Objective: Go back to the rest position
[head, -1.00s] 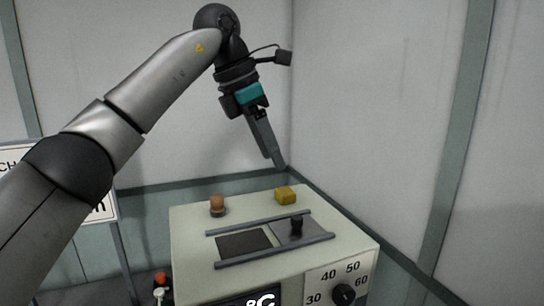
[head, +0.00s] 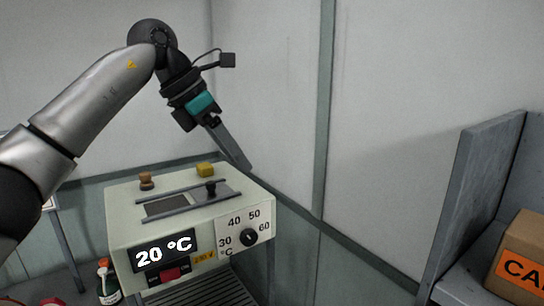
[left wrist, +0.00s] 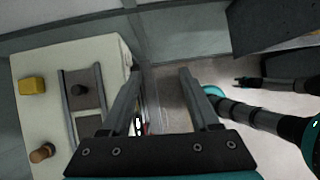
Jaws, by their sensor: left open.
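The machine (left wrist: 75,60) lies to the left there, beside the fingers. A yellow block (head: 205,170) and a brown knob (head: 146,180) are on the machine's top. My right gripper is not in the head view; a dark arm shows at the right of the wrist view.
The machine's display (head: 165,250) reads 20 °C, with a dial (head: 249,237) at its right. A grey shelf (head: 470,200) with a cardboard box (head: 520,262) stands at the right. Bottles (head: 108,280) are on the floor at lower left. Walls are close behind.

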